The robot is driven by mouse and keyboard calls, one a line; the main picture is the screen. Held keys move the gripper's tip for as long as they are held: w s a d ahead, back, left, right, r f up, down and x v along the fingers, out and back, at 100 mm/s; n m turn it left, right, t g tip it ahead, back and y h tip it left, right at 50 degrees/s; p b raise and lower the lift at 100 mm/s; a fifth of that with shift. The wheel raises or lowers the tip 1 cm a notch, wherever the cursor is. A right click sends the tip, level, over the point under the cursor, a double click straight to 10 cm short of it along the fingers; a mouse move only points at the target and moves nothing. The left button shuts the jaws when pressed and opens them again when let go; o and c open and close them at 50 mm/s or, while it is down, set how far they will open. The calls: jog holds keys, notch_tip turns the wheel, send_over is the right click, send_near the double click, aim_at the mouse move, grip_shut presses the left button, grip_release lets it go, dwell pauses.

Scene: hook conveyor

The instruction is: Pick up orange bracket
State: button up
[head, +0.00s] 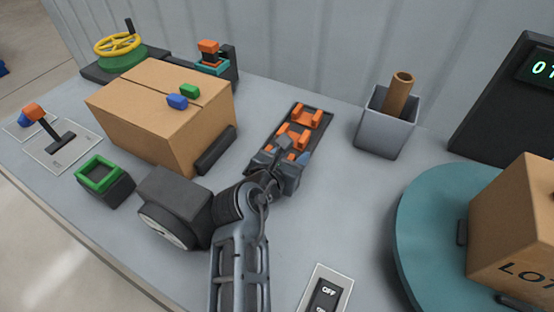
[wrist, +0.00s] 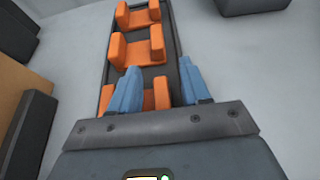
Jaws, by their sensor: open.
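Several orange brackets stand in a row in a long dark tray (head: 262,146). In the head view the far bracket (head: 308,117) and the middle bracket (head: 293,135) show clearly. The wrist view shows the far bracket (wrist: 138,15), the middle bracket (wrist: 138,47) and a near bracket (wrist: 150,100). My gripper (wrist: 160,84) is open, with its blue fingers above the near end of the tray. The near bracket lies between and beneath the fingers and is partly hidden by them. I cannot tell whether the fingers touch it.
A cardboard box (head: 160,125) with a blue and a green block on top stands left of the tray. A grey bin (head: 385,135) holding a brown tube stands to the right. A teal turntable (head: 430,220) carries another box at far right. Bare table lies between tray and turntable.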

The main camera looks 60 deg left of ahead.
jog(key=shift+c, duration=0.5)
grip_shut()
jog(key=shift+r, duration=0.1)
